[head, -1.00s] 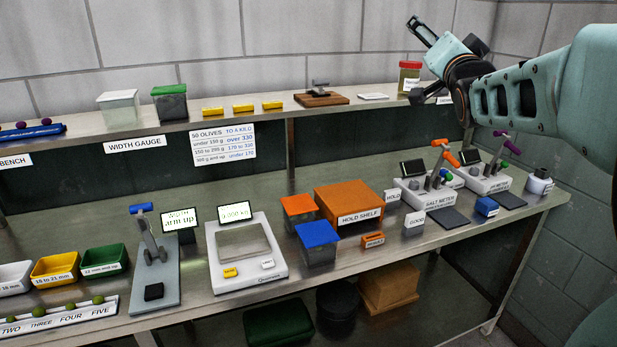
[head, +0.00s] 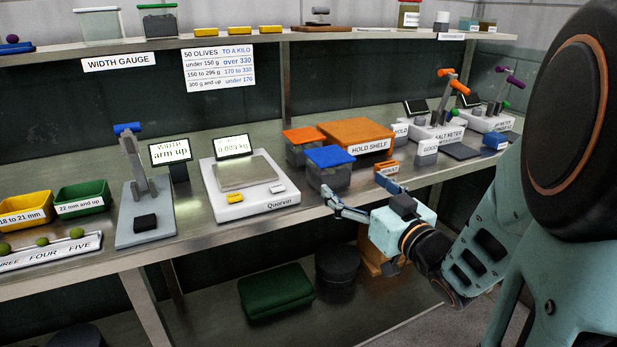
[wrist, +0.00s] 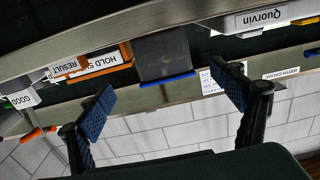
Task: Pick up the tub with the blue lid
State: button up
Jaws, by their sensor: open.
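The tub with the blue lid (head: 330,168) stands on the bench near its front edge, to the right of the scale. It has a grey see-through body and a flat blue lid. My gripper (head: 347,201) is just in front of the tub at the bench edge, with its fingers spread and pointing toward it. In the wrist view, which looks upside down, the tub (wrist: 163,57) shows beyond and between the two open fingers (wrist: 165,95). Nothing is between the fingers, and they look clear of the tub.
An orange-lidded tub (head: 303,147) stands close behind the blue-lidded one. The orange hold shelf (head: 357,134) is behind right, and a small orange result holder (head: 387,168) is to the right. The scale (head: 248,190) is at left. The upper shelf (head: 350,38) runs along the back.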

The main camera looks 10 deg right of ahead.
aim_at(339, 175)
jog(key=shift+w+a+p, duration=0.25)
jog(key=shift+p, duration=0.4)
jog(key=shift+p+x, duration=1.1)
jog(key=shift+p, duration=0.05)
jog(key=shift+w+a+f+b, duration=0.2)
jog(key=shift+w+b, duration=0.2)
jog(key=shift+w, duration=0.35)
jog(key=shift+b+x, duration=0.45)
jog(key=shift+x, duration=2.7)
jog(key=shift+a, duration=0.15)
jog(key=c, duration=1.5)
